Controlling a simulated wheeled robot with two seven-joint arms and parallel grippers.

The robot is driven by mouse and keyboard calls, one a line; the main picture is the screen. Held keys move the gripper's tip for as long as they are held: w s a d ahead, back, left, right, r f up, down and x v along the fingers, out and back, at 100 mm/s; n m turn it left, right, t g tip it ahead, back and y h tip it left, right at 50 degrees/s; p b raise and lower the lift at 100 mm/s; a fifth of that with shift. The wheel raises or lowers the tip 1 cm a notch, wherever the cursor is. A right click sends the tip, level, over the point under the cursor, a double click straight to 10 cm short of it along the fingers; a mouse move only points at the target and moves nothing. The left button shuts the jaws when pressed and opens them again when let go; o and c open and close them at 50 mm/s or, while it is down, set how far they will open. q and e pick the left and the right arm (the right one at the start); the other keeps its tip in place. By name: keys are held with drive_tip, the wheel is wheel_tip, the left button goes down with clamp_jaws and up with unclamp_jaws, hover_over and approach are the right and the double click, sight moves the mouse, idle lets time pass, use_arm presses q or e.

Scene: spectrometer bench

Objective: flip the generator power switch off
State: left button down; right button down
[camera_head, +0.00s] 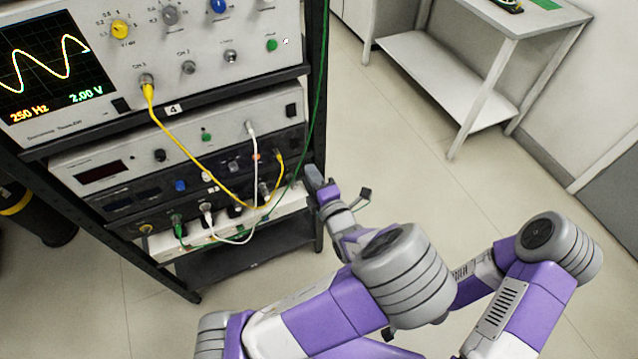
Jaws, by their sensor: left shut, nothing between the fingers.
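A rack (319,60) at the left holds stacked instruments. Below the oscilloscope sits a light-grey unit (130,148) with a dark red display and a small black switch (291,110) at its right end. Under it is a dark-faced unit (125,199) with a blue knob. I cannot tell which unit is the generator, nor a switch's on or off position. My left gripper (314,180) is shut and empty, beside the rack's right post, level with the lower units and below the black switch.
The oscilloscope (150,45) shows a yellow wave, 250 Hz and 2.00 V. Yellow (185,155), white (251,165) and green (316,120) cables hang across the lower fronts, near my left gripper. A white table (440,75) stands back right; the floor between is clear.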

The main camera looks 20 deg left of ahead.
use_arm(q)
drive_tip(key=shift+v, duration=2.1)
drive_tip(key=s+a+f+m+g+h, duration=0.1)
drive_tip(key=s+f+m+g+h, duration=0.3)
drive_tip(key=f, duration=0.6)
drive_tip(key=w+a+f+m+g+h, duration=0.1)
drive_tip(key=a+f+m+g+h, duration=0.1)
drive_tip(key=f+m, duration=0.55)
drive_tip(key=s+d+f+m+g+h, duration=0.3)
drive_tip(key=s+f+m+h, duration=0.1)
drive_tip(key=s+m+h, duration=0.1)
drive_tip(key=s+d+f+m+g+h, duration=0.3)
drive_tip(key=s+d+f+m+h, duration=0.1)
drive_tip(key=s+m, duration=0.3)
drive_tip(key=shift+s+d+f+h, duration=0.3)
drive_tip(key=shift+s+f+h, duration=0.2)
drive_tip(key=shift+s+f, duration=0.25)
